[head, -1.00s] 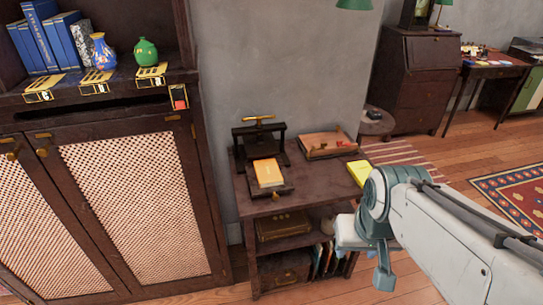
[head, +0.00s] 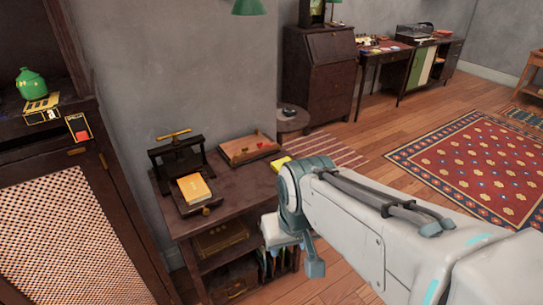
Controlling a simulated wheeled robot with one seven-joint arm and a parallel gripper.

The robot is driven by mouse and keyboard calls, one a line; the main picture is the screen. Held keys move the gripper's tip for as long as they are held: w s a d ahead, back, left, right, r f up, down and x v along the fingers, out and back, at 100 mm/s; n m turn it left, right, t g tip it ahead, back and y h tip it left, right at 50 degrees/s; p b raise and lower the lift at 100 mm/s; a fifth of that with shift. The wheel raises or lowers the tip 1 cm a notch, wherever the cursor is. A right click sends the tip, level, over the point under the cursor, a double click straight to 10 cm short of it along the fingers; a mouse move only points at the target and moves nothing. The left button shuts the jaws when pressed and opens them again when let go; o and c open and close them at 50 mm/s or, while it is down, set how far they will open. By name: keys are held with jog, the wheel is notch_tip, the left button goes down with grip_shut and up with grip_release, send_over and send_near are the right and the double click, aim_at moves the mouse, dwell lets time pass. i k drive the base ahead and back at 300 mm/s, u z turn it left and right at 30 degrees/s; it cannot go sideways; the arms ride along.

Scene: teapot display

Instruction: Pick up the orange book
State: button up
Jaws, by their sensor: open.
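The orange book (head: 194,187) lies flat on the bed of a dark book press (head: 177,158), on top of a small dark wood shelf table (head: 232,188). My gripper (head: 293,252) is in front of the table's right side, to the right of and nearer than the book. It is open and apart from the book, with nothing seen between its fingers. My arm hides part of the table's right end and most of a yellow item (head: 281,163) there.
The table's lower shelves hold a box (head: 220,238) and several books. A tall cabinet (head: 60,220) with a green vase (head: 31,83) stands left. Open floor and a red rug (head: 480,165) lie right.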

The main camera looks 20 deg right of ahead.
aim_at(195, 190)
jog(key=k, duration=0.3)
jog(key=u, duration=1.15)
jog(key=i, duration=0.85)
jog(key=z, duration=0.55)
jog(key=i, duration=0.8)
jog(key=z, duration=0.7)
